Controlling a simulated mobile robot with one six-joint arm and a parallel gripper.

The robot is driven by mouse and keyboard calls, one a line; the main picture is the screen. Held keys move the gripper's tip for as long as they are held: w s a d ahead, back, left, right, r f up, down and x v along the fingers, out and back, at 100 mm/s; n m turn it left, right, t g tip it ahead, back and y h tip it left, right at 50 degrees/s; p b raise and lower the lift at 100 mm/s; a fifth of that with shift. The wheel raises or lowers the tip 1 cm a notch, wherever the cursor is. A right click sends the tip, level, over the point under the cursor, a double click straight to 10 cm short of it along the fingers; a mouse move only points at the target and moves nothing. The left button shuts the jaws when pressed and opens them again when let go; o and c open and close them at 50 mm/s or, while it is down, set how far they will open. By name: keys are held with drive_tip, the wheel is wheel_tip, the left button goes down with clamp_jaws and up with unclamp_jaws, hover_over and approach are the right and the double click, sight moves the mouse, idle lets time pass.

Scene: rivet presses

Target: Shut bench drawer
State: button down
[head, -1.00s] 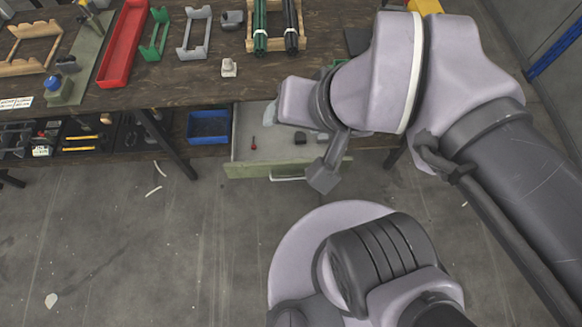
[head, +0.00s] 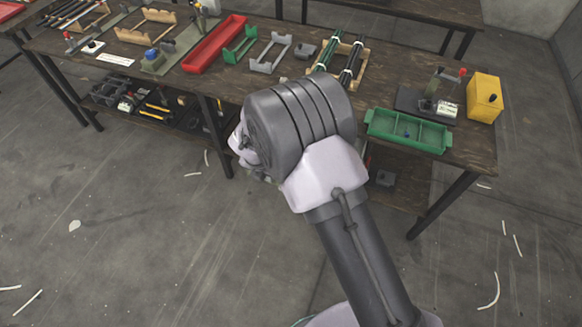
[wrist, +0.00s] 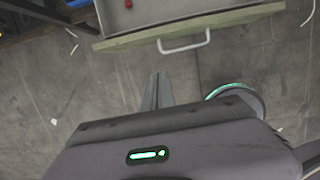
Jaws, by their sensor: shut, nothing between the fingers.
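The bench drawer has a pale green front (wrist: 235,21) with a light bar handle (wrist: 186,46). In the wrist view it stands open, and its grey inside (wrist: 165,14) shows with a small red item (wrist: 128,4) in it. My gripper (wrist: 157,78) is shut and empty. In that view its fingertips lie below the handle and a little to its left, apart from the drawer front. In the head view my arm hides my gripper and most or all of the drawer.
The workbench (head: 160,80) holds a red tray (head: 215,43), a green tray (head: 407,131), a yellow box (head: 484,98) and several racks. Its dark legs (head: 441,205) reach the floor. Tools lie on a lower shelf. Open concrete floor (head: 130,250) lies in front, with scattered pale strips.

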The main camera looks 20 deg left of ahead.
drive_tip(key=w+f+b, duration=0.5)
drive_tip(key=w+f, duration=0.1)
drive_tip(key=f, duration=0.3)
drive_tip(key=shift+w+d, duration=0.15)
drive_tip(key=shift+w, duration=0.1)
